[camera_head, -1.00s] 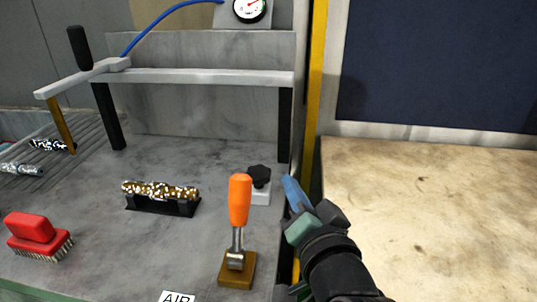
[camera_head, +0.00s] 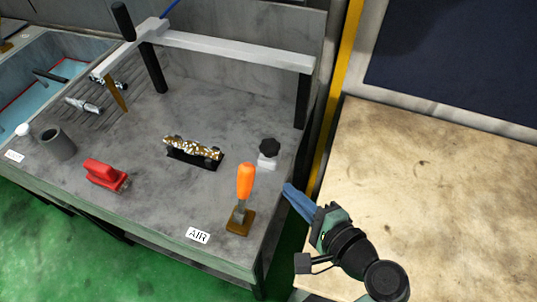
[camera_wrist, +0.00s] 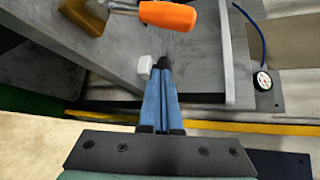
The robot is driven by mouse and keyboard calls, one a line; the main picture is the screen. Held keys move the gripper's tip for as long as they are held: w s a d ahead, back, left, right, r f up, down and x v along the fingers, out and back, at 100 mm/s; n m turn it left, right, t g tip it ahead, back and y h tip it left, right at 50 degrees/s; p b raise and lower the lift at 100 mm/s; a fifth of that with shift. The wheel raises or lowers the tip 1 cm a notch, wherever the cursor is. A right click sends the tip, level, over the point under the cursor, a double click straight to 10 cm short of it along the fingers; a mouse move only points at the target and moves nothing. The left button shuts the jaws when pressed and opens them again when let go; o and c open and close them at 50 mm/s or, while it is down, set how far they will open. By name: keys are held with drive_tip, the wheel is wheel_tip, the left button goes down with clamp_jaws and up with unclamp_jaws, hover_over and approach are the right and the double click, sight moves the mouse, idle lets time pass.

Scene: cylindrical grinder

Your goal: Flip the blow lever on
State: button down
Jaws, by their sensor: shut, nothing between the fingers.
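The lever with an orange handle (camera_head: 246,181) stands upright on a brown base (camera_head: 240,221) near the front right corner of the grey bench, beside the AIR label (camera_head: 198,236). My gripper (camera_head: 288,188) is shut and empty, with its blue fingers just right of the lever, apart from it. In the wrist view the shut fingers (camera_wrist: 163,75) point towards a small white block with a black knob, and the orange handle (camera_wrist: 168,15) shows above them, not touching.
The black knob (camera_head: 268,148) sits behind the lever. A grey rail (camera_head: 235,49) spans the back. A beige tabletop (camera_head: 440,190) lies to the right.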

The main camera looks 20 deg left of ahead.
sight(244, 192)
drive_tip(key=shift+s+r+m+y+p, duration=0.3)
drive_tip(key=shift+s+r+p, duration=0.05)
drive_tip(key=shift+g, duration=0.3)
drive_tip(key=p+x, duration=0.1)
drive_tip(key=x, duration=0.9)
drive_tip(key=shift+r, duration=0.1)
drive_tip(key=s, duration=0.1)
drive_tip(key=s+r+p, duration=0.2)
drive_tip(key=shift+s, duration=0.25)
